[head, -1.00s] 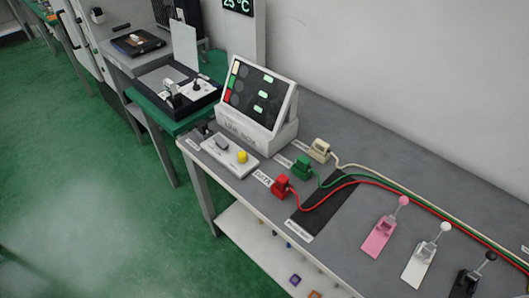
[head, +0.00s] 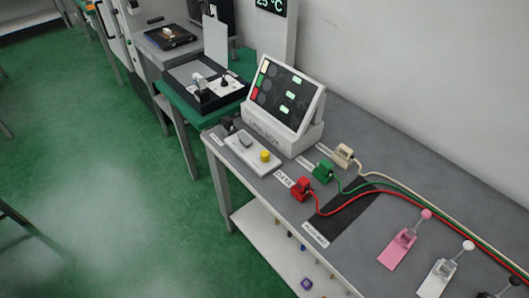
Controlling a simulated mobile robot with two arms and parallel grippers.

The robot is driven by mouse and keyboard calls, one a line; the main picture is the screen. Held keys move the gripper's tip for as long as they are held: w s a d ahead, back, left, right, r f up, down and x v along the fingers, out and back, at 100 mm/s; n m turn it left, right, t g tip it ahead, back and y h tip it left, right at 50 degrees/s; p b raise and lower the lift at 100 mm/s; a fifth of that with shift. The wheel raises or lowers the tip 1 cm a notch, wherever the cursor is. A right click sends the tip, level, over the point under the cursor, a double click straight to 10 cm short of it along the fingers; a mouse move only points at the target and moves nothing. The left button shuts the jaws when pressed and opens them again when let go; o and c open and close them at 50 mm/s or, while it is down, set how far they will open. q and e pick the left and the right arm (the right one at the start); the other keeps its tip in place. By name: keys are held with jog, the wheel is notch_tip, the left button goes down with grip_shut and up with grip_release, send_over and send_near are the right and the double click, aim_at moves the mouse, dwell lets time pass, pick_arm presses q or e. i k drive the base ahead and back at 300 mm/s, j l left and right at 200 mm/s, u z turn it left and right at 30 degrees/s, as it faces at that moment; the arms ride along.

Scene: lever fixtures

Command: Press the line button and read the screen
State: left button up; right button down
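A yellow button (head: 265,156) sits on a white control panel (head: 250,150) at the left end of the grey bench. A grey rocker-like part is on the same panel. Behind it stands a white box with a tilted dark screen (head: 278,92). The screen has beige, green and red blocks down its left side, dark round spots and several lit green patches; the writing on them is too small to read. Neither of my grippers is in view.
Red (head: 301,188), green (head: 324,171) and beige (head: 343,155) plugs with cables sit on the grey bench (head: 400,190). Pink (head: 398,248) and white (head: 437,275) lever fixtures stand at right. Green floor (head: 110,190) is open in front of the bench.

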aim_at(264, 154)
jog(key=i+j+z, duration=0.2)
jog(key=j, duration=0.75)
jog(key=i+j+z, duration=0.2)
jog(key=j, duration=0.75)
jog(key=j+z, duration=0.2)
jog(key=j, duration=0.8)
